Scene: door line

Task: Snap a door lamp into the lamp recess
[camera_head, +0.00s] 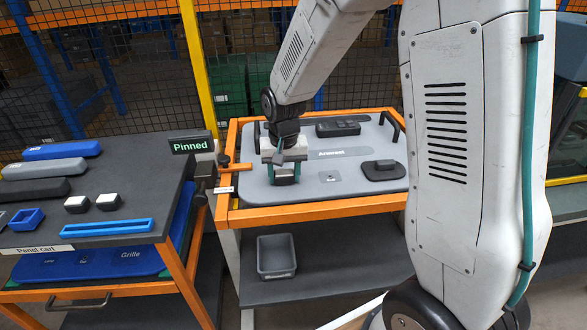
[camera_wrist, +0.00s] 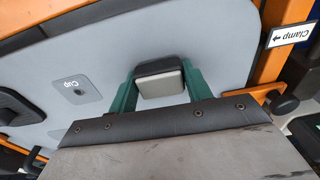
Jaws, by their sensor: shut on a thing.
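My gripper (camera_head: 284,177) is over the left front part of the grey door panel (camera_head: 330,196). In the wrist view its two green fingers (camera_wrist: 160,84) are shut on a door lamp (camera_wrist: 160,86), a small dark block with a pale face, gripped at its sides. The lamp is at or close above the panel; I cannot tell whether it touches. The lamp recess is not visible, and the lamp and gripper cover the panel there. Two more door lamps, dark with white tops, a left one (camera_head: 77,204) and a right one (camera_head: 109,201), lie on the panel cart.
The orange-framed stand (camera_head: 330,209) holds the panel, with a clamp (camera_head: 233,168) at its left. The panel bears a dark switch block (camera_head: 338,127) and a dark part (camera_head: 384,169) at right.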

